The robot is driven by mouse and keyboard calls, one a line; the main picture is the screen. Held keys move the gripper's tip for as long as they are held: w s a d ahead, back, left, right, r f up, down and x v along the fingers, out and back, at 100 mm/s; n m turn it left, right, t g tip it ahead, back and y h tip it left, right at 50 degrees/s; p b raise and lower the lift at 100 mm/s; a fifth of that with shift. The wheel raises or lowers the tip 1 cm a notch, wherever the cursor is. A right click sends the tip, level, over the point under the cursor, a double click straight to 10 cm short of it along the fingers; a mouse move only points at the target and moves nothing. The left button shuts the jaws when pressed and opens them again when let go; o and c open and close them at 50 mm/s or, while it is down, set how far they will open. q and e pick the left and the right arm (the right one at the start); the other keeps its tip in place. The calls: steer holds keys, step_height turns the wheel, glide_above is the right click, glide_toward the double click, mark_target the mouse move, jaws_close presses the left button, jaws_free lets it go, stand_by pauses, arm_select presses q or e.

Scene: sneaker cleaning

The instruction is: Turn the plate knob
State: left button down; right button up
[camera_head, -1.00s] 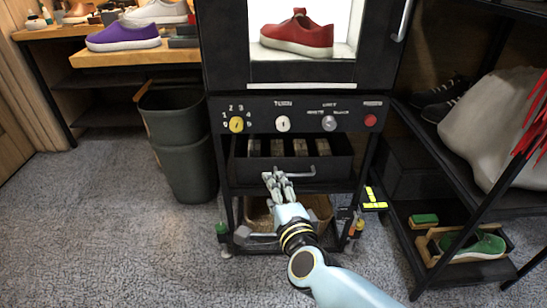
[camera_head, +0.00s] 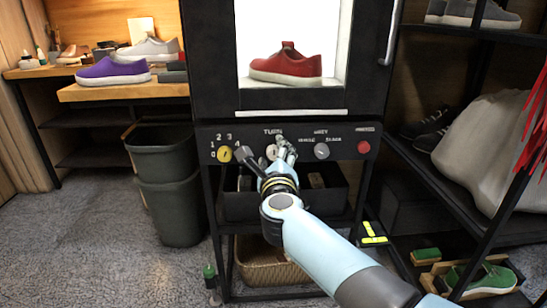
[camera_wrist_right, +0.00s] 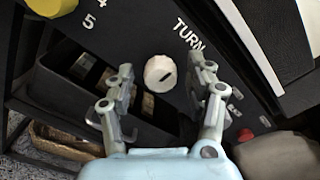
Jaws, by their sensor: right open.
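The plate knob is the white round knob (camera_wrist_right: 160,73) under the "TURN" label on the black panel. In the right wrist view it sits ahead of my right gripper (camera_wrist_right: 163,88), roughly midway between the two spread fingers. The fingers appear apart from the knob. In the head view my right gripper (camera_head: 279,152) is up at the panel and partly covers the knob (camera_head: 270,152). My left gripper is not in view.
A yellow knob (camera_head: 224,154), a grey knob (camera_head: 321,151) and a red button (camera_head: 364,147) share the panel. A red sneaker (camera_head: 286,65) stands in the lit cabinet above.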

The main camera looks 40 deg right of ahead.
steer(key=shift+w+d, duration=0.1)
steer(key=shift+c, duration=0.4)
jaws_close()
